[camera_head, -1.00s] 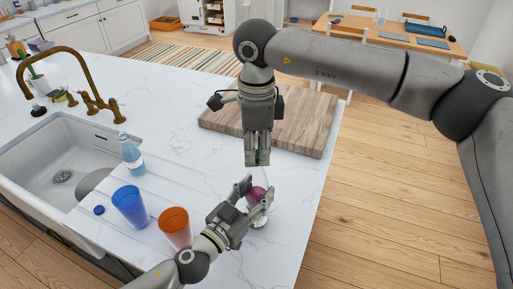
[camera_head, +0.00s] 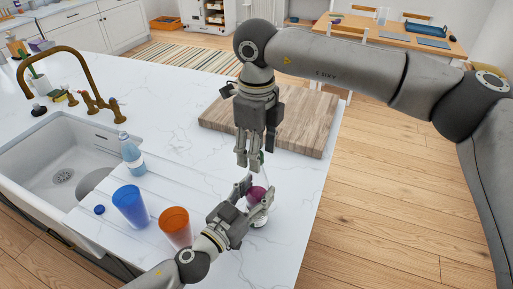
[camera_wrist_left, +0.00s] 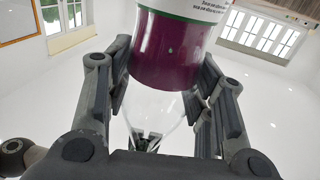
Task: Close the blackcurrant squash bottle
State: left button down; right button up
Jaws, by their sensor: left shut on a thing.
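The squash bottle (camera_head: 257,194) stands on the counter, clear with a purple band. Its purple and white label (camera_wrist_left: 170,50) fills the upper middle of the left wrist view. My left gripper (camera_head: 258,199) is shut around its body from the lower left. A small green piece (camera_head: 262,157), apparently the cap at the bottle's top, shows just beside my right fingertips. My right gripper (camera_head: 254,160) points down above the bottle, its fingers looking spread. The bottle's neck is hard to make out, so I cannot tell whether the cap is seated.
An orange cup (camera_head: 174,228), a blue cup (camera_head: 130,206), a blue bottle (camera_head: 131,153) and a small blue cap (camera_head: 99,210) are left of the bottle. A wooden board (camera_head: 305,125) lies behind. The sink (camera_head: 60,160) is farther left; the counter's right edge is close.

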notch_tip(320, 180, up, 12)
dwell(0.5)
pick_arm(q)
jog(key=c, duration=0.6)
grip_release()
jog(key=shift+o, duration=0.2)
jog(key=shift+s, duration=0.1)
jog(key=shift+s+a+f, duration=0.1)
jog(key=shift+s+a, duration=0.1)
jog(key=v, duration=1.1)
jog(key=shift+s, duration=0.15)
